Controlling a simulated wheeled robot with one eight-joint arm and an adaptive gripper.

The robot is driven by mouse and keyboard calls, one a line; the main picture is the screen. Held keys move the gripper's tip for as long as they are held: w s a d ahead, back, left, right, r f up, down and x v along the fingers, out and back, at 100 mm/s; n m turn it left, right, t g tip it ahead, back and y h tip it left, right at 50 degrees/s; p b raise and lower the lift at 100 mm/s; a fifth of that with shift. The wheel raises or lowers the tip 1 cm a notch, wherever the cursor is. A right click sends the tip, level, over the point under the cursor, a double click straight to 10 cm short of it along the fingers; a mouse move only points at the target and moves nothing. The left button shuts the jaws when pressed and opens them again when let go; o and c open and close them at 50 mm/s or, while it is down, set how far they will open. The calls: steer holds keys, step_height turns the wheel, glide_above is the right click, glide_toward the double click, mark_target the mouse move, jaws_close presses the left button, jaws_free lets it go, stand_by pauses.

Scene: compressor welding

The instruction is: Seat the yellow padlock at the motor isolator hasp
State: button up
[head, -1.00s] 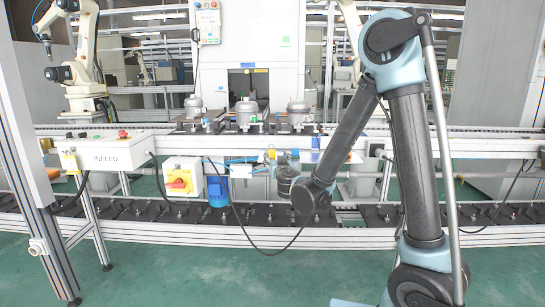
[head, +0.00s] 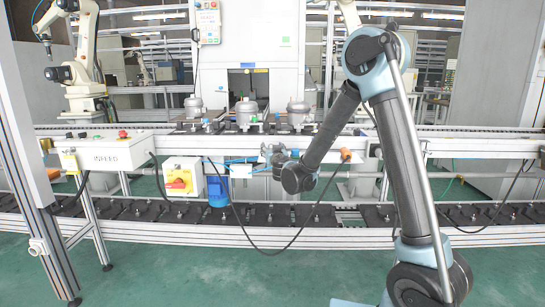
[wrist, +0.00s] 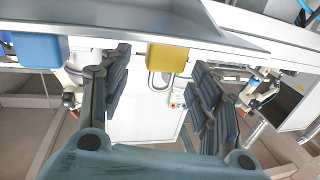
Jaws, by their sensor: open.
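The yellow padlock (wrist: 167,57) shows in the wrist view near the top middle. Its grey shackle points down in the picture. My gripper (wrist: 162,95) is open, with one dark finger on each side of the padlock's line; the padlock appears ahead of the fingertips, and I see no contact.
A blue block (wrist: 38,48) is at the upper left of the wrist view. The INFEED box (head: 115,148) stands left of the isolator. Grey compressors (head: 247,113) stand on the conveyor above. A black cable (head: 240,225) hangs below the isolator and motor. The green floor in front is clear.

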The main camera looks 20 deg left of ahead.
steer(key=shift+x, duration=1)
steer(key=c, duration=1.2)
steer(key=shift+r, duration=0.1)
step_height(320, 180, up, 10)
steer(key=shift+f, duration=0.1)
steer(key=shift+o, duration=1)
jaws_close()
